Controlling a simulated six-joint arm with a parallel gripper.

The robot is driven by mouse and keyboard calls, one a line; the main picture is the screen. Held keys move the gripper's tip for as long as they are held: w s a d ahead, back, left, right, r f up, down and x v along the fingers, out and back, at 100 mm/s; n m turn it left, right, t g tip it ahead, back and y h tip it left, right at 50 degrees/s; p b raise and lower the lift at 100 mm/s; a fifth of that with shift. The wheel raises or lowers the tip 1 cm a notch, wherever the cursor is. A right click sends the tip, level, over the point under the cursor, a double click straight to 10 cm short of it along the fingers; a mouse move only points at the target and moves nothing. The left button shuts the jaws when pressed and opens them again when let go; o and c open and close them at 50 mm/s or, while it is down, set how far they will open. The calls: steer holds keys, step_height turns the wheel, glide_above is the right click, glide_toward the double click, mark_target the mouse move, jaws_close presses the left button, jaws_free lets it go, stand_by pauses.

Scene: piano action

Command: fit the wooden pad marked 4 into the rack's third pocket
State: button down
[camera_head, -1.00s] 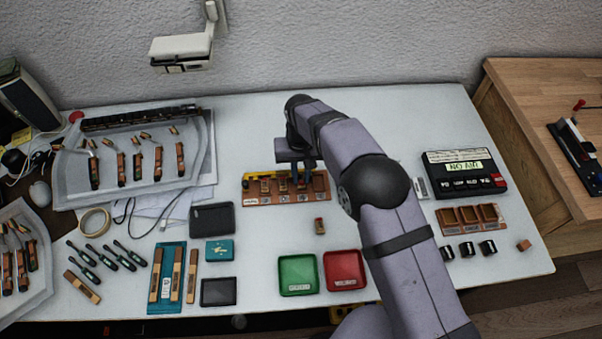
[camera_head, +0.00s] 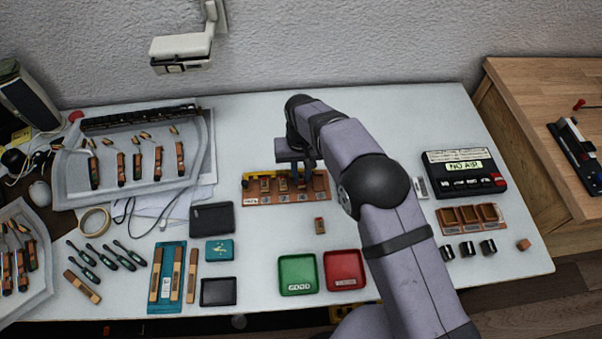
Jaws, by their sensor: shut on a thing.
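The brown rack (camera_head: 258,200) with a row of pockets lies near the middle of the table. Wooden pads sit in its left pockets, such as the pad (camera_head: 265,185). My gripper (camera_head: 302,181) points down over the rack's right half and is shut on a small pad. That pad is mostly hidden by the fingers, and its mark cannot be read. I cannot tell whether it is inside a pocket or just above one. Another small wooden pad (camera_head: 320,225) lies on the table in front of the rack; its mark is too small to read.
A green tray (camera_head: 297,290) and a red tray (camera_head: 344,285) stand in front. A second brown rack (camera_head: 468,230) with black cylinders before it and a black device (camera_head: 463,175) are at the right. Dark boxes (camera_head: 212,218) lie left. The table behind the rack is clear.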

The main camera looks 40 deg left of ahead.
steer(key=shift+f, duration=0.3)
stand_by(1.1)
stand_by(0.3)
steer(key=c, duration=1.6)
jaws_free()
steer(key=shift+r, duration=0.1)
steer(key=shift+r+p, duration=2.1)
steer(key=shift+r, duration=1.3)
steer(key=shift+w, duration=0.1)
